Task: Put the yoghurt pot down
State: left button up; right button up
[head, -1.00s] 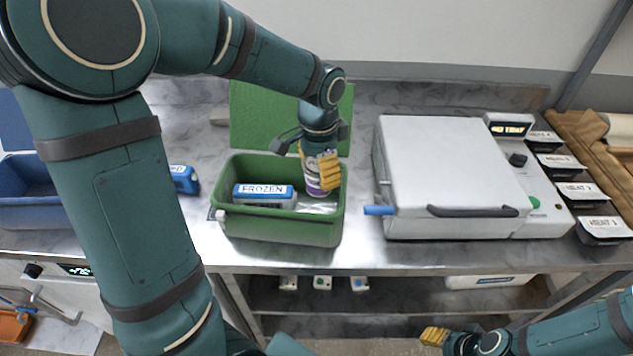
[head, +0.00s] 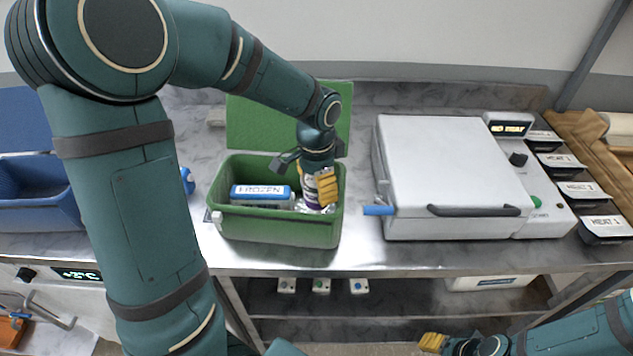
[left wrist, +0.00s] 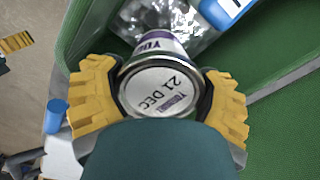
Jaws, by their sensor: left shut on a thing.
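The yoghurt pot (head: 310,188) is white and purple, inside the right part of the green crate (head: 280,230). In the left wrist view the pot (left wrist: 160,88) shows its round lid, printed "21 DEC". My left gripper (head: 322,187) is shut on the pot, with a yellow finger on each side of it in the left wrist view. The pot's base is hidden, so I cannot tell whether it touches the crate floor. My right gripper (head: 433,341) is at the bottom edge, away from the crate; its finger opening is unclear.
A blue and white FROZEN pack (head: 262,193) lies in the crate beside a clear bag (left wrist: 150,20). The crate's green lid (head: 270,120) stands up behind. A grey lidded machine (head: 450,165) is to the right, and a blue crate (head: 40,212) to the left.

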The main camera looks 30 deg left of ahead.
pick_arm(q)
jog(key=o, duration=1.2)
jog(key=shift+r, duration=0.1)
jog(key=shift+r+p, duration=0.35)
notch_tip(320, 180, up, 12)
jog(key=p, duration=0.2)
jog(key=shift+r, duration=0.15)
